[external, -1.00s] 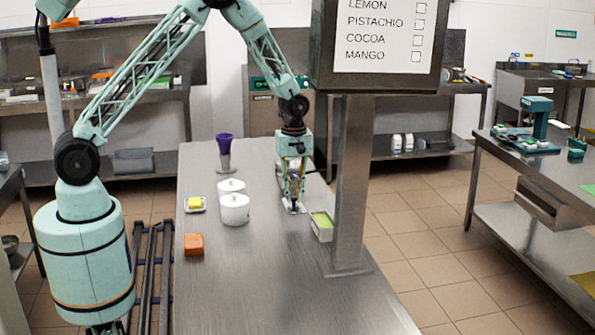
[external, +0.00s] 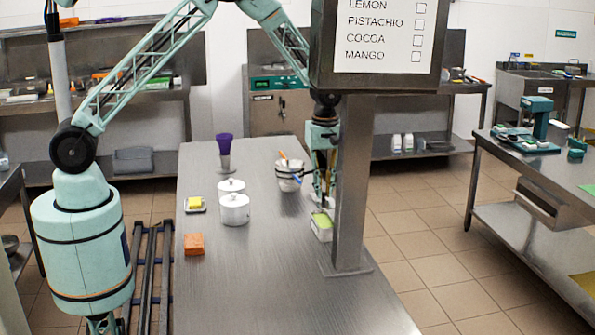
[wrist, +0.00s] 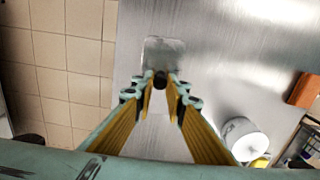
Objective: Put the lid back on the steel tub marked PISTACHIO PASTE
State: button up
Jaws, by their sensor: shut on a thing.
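The steel tub (external: 321,233) is a small open box with green paste showing at its top, on the bench beside the steel post. My gripper (external: 325,197) is just behind and above it, partly hidden by the post. In the wrist view my gripper (wrist: 160,82) is shut on the black knob of a flat grey steel lid (wrist: 163,50). The lid looks roughly level; in the external view only a pale sliver of it shows by the fingertips. The tub is not visible in the wrist view. I cannot read a label on it.
The steel post (external: 351,190) with the flavour sign stands close right of the tub. White lidded pots (external: 235,210), an orange block (external: 194,244), a yellow block on a dish (external: 195,204), a purple-topped holder (external: 225,150) and a utensil pot (external: 289,177) stand leftward. The front bench is clear.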

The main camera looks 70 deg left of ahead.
aim_at(324, 200)
jog(key=shift+f, duration=0.15)
jog(key=shift+f+b, duration=1.25)
jog(key=shift+f, duration=1.75)
jog(key=shift+f+b, duration=0.2)
jog(key=shift+b, duration=0.65)
dwell(1.8)
dwell(0.5)
jog(key=o, duration=0.8)
jog(key=shift+o, duration=0.8)
jog(key=o, duration=0.4)
jog(key=shift+r, duration=0.15)
